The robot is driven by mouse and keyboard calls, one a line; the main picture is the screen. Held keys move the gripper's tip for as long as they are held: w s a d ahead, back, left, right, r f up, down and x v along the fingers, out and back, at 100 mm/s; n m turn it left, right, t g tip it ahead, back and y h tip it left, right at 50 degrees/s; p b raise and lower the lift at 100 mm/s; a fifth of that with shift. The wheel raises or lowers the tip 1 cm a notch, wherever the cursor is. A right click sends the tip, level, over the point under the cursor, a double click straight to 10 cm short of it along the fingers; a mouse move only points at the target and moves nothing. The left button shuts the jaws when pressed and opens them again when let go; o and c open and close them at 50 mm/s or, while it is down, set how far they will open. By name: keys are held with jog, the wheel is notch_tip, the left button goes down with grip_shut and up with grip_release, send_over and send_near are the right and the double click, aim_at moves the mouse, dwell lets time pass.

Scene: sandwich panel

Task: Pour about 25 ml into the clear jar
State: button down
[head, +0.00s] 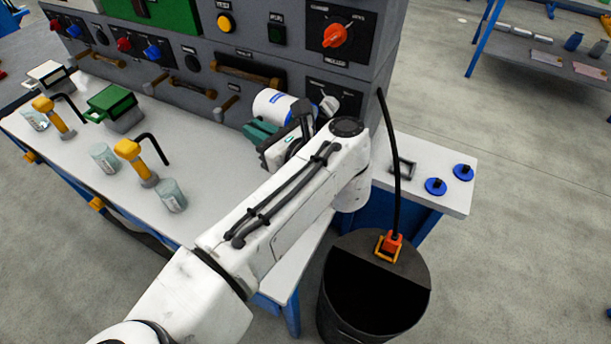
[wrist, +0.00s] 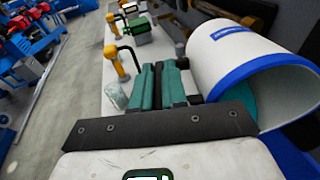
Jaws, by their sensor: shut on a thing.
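A white jug (head: 270,104) with a blue label is at my gripper (head: 263,132). In the wrist view the jug (wrist: 235,50) lies right of the teal fingers, tilted over on its side, with its blue-rimmed mouth toward the camera. A teal patch shows inside it. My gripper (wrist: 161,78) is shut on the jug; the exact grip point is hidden. Several clear jars stand on the bench: one at the near end (head: 172,195), one in the middle (head: 104,158) and one at the far left (head: 36,120). One clear jar (wrist: 116,96) shows left of my fingers in the wrist view.
Yellow pumps with black spouts (head: 131,152) (head: 47,107) stand between the jars. A green-topped box (head: 112,103) and a white-topped box (head: 48,73) are farther back. The grey panel (head: 210,85) with knobs and handles rises behind. A black bin (head: 370,295) stands at lower right.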

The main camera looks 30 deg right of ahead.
jog(key=shift+w, duration=0.3)
jog(key=shift+w+r, duration=0.1)
jog(key=shift+w, duration=0.1)
jog(key=shift+a+r, duration=0.1)
jog(key=shift+r, duration=0.1)
jog(key=p, duration=0.2)
jog(key=shift+w+r+g+p, duration=0.1)
jog(key=shift+g+p, duration=0.25)
jog(key=shift+g, duration=0.05)
jog(key=shift+f+g+h+p, duration=0.25)
jog(key=shift+g+p, duration=0.25)
jog(key=shift+p, duration=0.3)
jog(key=g+p, duration=0.1)
jog(key=p, duration=0.2)
jog(key=shift+a+r+h+p, duration=0.1)
jog(key=shift+r+h+p, duration=0.25)
jog(key=shift+p, duration=0.05)
jog(key=shift+w+f+g+p, duration=0.1)
jog(key=shift+g+p, duration=0.3)
jog(key=shift+p, duration=0.05)
jog(key=shift+f, duration=0.6)
jog(key=shift+r+g, duration=0.1)
jog(key=shift+g, duration=0.2)
